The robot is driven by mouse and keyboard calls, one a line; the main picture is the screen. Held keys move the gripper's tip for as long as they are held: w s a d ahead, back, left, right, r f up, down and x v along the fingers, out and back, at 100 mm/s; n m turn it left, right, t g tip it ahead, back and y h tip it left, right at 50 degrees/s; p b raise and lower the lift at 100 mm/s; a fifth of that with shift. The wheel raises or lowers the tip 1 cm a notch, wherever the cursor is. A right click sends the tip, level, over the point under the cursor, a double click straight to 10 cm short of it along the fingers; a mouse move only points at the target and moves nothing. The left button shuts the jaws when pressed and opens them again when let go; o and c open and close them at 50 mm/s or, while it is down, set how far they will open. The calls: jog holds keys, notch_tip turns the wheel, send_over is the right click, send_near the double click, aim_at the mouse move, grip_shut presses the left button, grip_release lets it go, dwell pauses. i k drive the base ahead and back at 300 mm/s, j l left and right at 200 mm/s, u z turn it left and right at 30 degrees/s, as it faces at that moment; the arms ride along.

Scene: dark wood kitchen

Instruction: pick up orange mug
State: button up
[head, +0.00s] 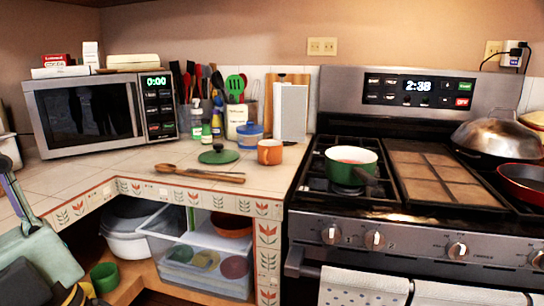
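The orange mug (270,152) stands upright on the tiled counter in the head view, near the counter's right end beside the stove. It looks plain orange outside with a pale inside. Nothing covers it from this side. My gripper cannot be made out in this view, so its distance from the mug does not show.
A green lid (219,155) and wooden utensils (200,173) lie left of the mug. Behind it stand a blue-lidded container (250,136) and a white board (291,113). A green pot (351,165) sits on the stove to the right. A microwave (100,112) stands at left.

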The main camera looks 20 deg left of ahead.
aim_at(270, 151)
jog(key=u, duration=0.95)
jog(key=i+l+u, duration=0.65)
jog(key=i+l, duration=0.2)
jog(key=l, duration=0.2)
jog(key=i+l, duration=0.25)
jog(key=l, duration=0.1)
